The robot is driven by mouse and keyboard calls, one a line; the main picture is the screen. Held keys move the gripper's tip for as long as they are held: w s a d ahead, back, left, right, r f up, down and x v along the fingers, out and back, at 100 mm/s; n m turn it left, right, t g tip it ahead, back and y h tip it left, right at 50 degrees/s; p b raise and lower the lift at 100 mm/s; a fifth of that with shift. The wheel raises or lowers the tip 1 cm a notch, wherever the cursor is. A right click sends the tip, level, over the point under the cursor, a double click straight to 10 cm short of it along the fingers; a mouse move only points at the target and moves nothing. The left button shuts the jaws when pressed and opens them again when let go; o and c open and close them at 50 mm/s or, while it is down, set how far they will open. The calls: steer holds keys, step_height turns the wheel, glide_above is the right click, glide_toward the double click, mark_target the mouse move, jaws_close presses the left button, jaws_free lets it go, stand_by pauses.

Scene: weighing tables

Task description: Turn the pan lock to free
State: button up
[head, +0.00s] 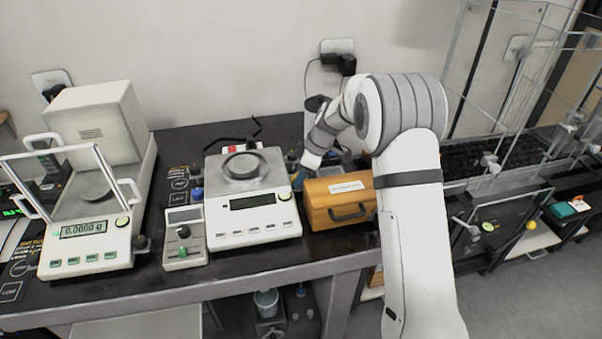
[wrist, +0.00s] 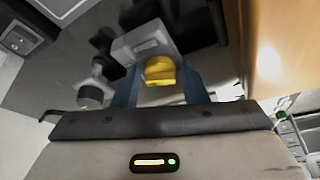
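A yellow knob (wrist: 160,70) on a light grey block (wrist: 146,42) with a small label shows in the wrist view; it looks like the pan lock, but I cannot read its setting. My gripper (wrist: 158,88) is open, with one blue finger on each side of the knob and a gap visible on both sides. In the head view my gripper (head: 298,178) is low behind the left end of the wooden box, beside the balance with a round pan (head: 252,205). The knob is hidden there.
The wooden box (head: 340,203) stands close to my gripper and fills the right edge of the wrist view. A small control box with knobs (head: 184,240) and a balance with a glass door (head: 92,230) stand to the left on the dark table (head: 285,260).

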steer(key=c, duration=0.7)
steer(key=shift+f+m+b, duration=0.2)
steer(key=shift+m+b, duration=0.1)
steer(key=shift+b, duration=0.35)
steer(key=shift+s+r+m+b, duration=0.1)
steer(key=shift+r+m+b, duration=0.05)
steer(key=shift+m+b, duration=0.2)
steer(key=o, duration=0.7)
steer(key=v, duration=0.7)
steer(key=shift+s+r, duration=0.2)
steer(key=shift+r, duration=0.2)
